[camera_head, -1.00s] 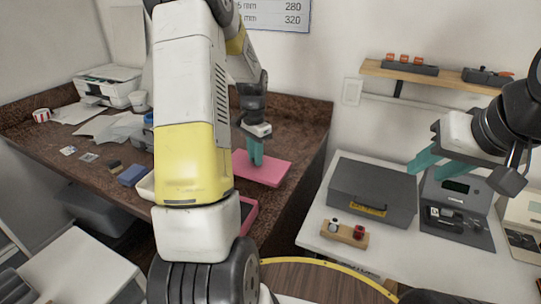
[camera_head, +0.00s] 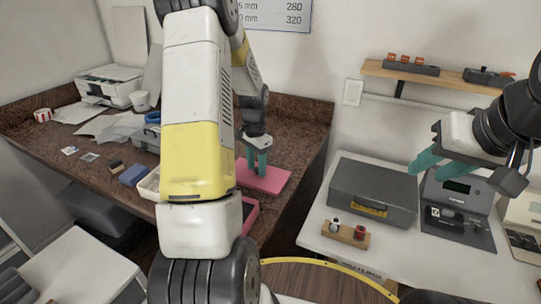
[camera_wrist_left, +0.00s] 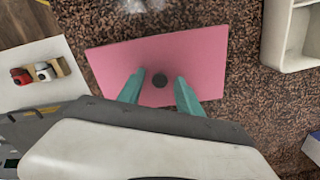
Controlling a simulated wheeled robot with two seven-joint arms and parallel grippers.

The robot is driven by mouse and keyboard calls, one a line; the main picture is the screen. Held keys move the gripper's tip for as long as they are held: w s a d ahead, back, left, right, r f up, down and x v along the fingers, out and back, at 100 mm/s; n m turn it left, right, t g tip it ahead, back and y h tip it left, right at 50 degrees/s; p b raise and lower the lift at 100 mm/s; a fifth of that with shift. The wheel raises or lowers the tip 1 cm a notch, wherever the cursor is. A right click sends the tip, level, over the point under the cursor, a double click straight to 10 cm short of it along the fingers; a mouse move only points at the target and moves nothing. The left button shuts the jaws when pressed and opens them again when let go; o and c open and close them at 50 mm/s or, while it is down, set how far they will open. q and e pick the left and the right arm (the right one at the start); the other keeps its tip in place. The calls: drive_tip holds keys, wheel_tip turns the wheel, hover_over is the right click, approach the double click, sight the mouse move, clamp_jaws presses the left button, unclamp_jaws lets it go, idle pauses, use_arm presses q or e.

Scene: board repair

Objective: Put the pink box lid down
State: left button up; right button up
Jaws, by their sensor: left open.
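The pink box lid (camera_head: 268,181) lies flat on the brown speckled counter, with its dark round knob (camera_wrist_left: 159,80) upward in the left wrist view. My left gripper (camera_head: 257,165) is open above the lid, its teal fingers on either side of the knob and apart from it. The pink box (camera_head: 249,213) shows only in part, behind my left arm. My right gripper (camera_head: 428,161) is open and empty over the white table at the right, far from the lid.
A white tray (camera_head: 150,186) stands left of my arm on the speckled counter (camera_head: 300,130). A grey case (camera_head: 372,190) and a wooden block with small parts (camera_head: 345,234) are on the white table. The counter behind the lid is clear.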

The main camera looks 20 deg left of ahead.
use_arm(q)
wheel_tip(320, 180, up, 11)
wheel_tip(320, 180, up, 8)
drive_tip(key=n+t, duration=0.1)
drive_tip(key=t, duration=0.1)
hover_over(256, 169)
drive_tip(key=s+d, duration=0.4)
drive_tip(key=s, duration=0.1)
drive_tip(key=s+d+r+n+t+h, duration=0.1)
drive_tip(key=s+d+r+n+t, duration=0.1)
drive_tip(key=s, duration=0.7)
drive_tip(key=s+d+r+n+t+h, duration=0.1)
drive_tip(key=s+d+r+n+t, duration=0.1)
drive_tip(key=s+d+r, duration=0.2)
drive_tip(key=s+d, duration=0.3)
drive_tip(key=s, duration=0.2)
drive_tip(key=shift+r+n, duration=0.25)
drive_tip(key=shift+n, duration=0.05)
drive_tip(key=shift+a, duration=0.1)
